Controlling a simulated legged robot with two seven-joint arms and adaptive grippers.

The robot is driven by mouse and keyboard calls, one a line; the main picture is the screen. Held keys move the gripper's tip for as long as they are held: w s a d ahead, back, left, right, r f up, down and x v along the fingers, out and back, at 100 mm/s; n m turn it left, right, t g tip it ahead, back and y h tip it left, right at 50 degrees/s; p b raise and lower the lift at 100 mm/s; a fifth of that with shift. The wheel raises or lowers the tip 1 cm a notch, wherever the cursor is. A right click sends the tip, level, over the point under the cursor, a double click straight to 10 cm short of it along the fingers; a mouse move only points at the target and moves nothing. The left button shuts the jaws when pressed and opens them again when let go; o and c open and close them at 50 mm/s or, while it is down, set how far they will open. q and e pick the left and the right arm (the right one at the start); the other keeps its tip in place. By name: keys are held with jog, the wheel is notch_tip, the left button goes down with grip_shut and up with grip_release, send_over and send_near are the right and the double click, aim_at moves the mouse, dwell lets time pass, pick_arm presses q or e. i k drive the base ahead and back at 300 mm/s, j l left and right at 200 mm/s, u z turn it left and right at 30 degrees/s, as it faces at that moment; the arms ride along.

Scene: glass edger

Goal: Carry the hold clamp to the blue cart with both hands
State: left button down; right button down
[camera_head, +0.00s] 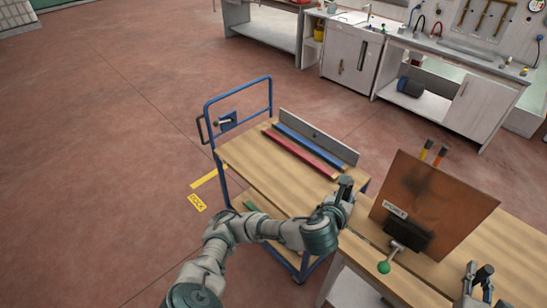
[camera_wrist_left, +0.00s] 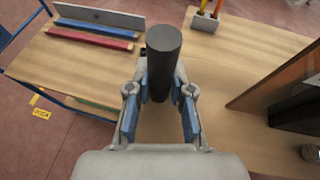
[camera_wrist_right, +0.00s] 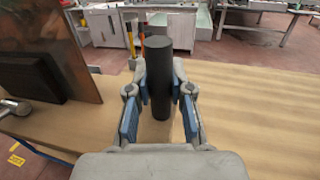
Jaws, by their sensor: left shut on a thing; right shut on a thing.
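The blue cart (camera_head: 257,166) has a wooden top and blue frame, left of my left gripper. My left gripper (camera_head: 343,196) is shut on an upright dark cylinder (camera_wrist_left: 163,55). My right gripper (camera_head: 479,278) is shut on a similar dark cylinder (camera_wrist_right: 158,60). A brown upright plate (camera_head: 428,200) with a black block, a label and a green-knobbed lever (camera_head: 384,267) stands between my grippers. I cannot tell which of these parts is the hold clamp, or whether the cylinders join the plate; their lower ends are hidden.
A red bar (camera_head: 303,152), a blue bar (camera_head: 308,146) and a grey bar (camera_head: 320,136) lie along the cart's far side. A wooden bench (camera_head: 520,250) lies under the plate. Workbenches (camera_head: 470,105) stand at the back right. Floor on the left is clear.

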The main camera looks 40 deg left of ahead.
aim_at(272, 169)
jog(key=k+j, duration=0.1)
jog(key=j, duration=0.4)
jog(key=k+j, duration=0.1)
jog(key=j, duration=0.95)
jog(key=k+j, duration=0.15)
jog(key=j, duration=0.35)
jog(key=k+j, duration=0.1)
jog(key=j, duration=0.4)
jog(key=k+j, duration=0.1)
jog(key=j, duration=0.45)
jog(key=k+j+z, duration=0.1)
jog(key=j, duration=0.4)
